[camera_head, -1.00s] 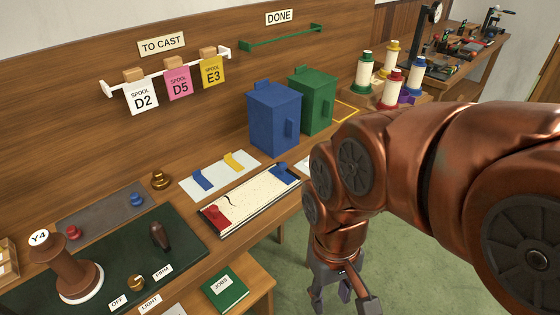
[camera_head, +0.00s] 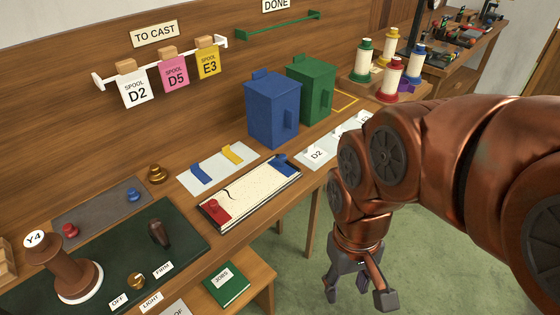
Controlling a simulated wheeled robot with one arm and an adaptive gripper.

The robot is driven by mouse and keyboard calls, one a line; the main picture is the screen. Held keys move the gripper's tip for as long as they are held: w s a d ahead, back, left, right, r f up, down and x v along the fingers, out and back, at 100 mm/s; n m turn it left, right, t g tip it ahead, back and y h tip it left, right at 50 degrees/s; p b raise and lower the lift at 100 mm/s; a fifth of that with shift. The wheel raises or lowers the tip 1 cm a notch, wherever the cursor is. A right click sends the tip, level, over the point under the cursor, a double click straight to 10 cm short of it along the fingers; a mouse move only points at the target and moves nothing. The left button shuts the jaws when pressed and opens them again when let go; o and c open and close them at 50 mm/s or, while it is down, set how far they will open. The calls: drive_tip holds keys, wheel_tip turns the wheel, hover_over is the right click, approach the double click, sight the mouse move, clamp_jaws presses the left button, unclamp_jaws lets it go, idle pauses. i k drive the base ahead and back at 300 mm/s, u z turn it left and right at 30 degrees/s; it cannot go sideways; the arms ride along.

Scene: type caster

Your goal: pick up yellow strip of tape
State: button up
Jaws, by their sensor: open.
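The yellow strip of tape (camera_head: 233,153) lies on a pale grey sheet (camera_head: 217,171) on the bench, to the right of a blue strip (camera_head: 201,174). Nothing covers it. My gripper (camera_head: 358,300) hangs at the lower right, in front of the bench and over the green floor. Its fingers are spread apart and nothing shows between them. It is well to the right of and nearer than the yellow strip, touching nothing.
A long tray (camera_head: 250,193) with red and blue ends lies in front of the sheet. Blue (camera_head: 272,112) and green (camera_head: 311,88) bins stand behind. A brass knob (camera_head: 156,173) is left of the sheet. A card labelled D2 (camera_head: 317,154) lies right of the tray.

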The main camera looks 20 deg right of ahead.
sight(226, 152)
drive_tip(key=k, duration=0.5)
drive_tip(key=u, duration=1.15)
drive_tip(key=i, duration=1.15)
drive_tip(key=u, duration=0.05)
